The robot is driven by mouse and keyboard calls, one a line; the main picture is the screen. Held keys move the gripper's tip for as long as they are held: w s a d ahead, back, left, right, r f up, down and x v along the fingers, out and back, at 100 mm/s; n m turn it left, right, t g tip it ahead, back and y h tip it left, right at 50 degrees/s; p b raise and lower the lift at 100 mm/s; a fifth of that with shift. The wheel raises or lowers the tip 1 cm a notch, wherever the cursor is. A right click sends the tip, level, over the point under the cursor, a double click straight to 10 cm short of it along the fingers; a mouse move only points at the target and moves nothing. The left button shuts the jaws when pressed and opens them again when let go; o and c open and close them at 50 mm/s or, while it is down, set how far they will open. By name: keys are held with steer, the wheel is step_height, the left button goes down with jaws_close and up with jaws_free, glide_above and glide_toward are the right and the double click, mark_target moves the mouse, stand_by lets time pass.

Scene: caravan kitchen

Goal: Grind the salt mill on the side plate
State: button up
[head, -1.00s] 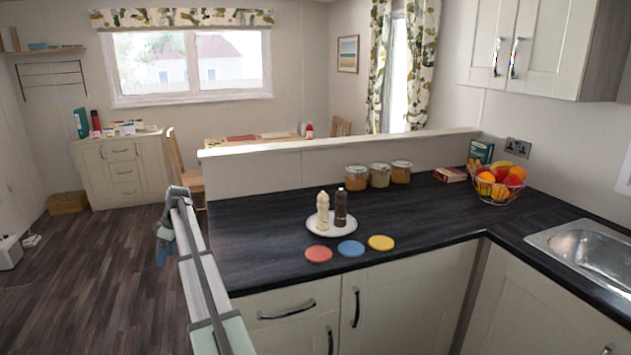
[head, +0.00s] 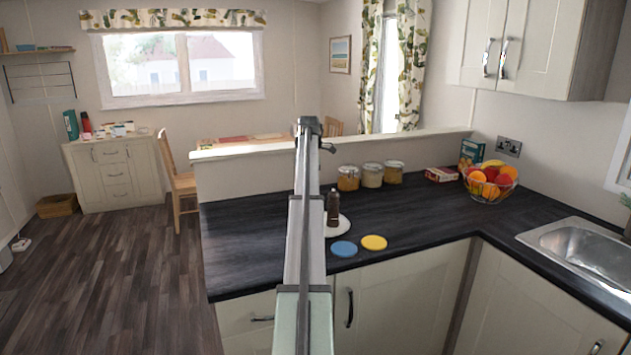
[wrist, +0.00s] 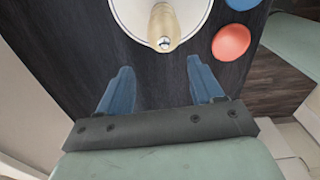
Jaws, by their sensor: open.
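A pale wooden mill (wrist: 163,26) with a metal knob stands on the white side plate (wrist: 128,14) in the wrist view. It looks like the salt mill, though no label shows. In the head view, my arm hides the pale mill. My gripper is hidden in the head view.
A red coaster (wrist: 231,41) shows in the wrist view. Several jars (head: 372,175) stand behind, with a fruit bowl (head: 490,182) and sink (head: 578,245) to the right.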

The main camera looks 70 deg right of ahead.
steer(key=shift+s+d+r, duration=0.2)
steer(key=shift+s+d, duration=0.1)
steer(key=shift+s, duration=0.3)
steer(key=shift+s+d+r, duration=0.15)
steer(key=shift+s+d, duration=0.15)
steer(key=shift+s, duration=0.3)
steer(key=shift+f, duration=2.9)
steer(key=shift+c, duration=0.5)
steer(key=c, duration=0.7)
steer(key=shift+c, duration=0.2)
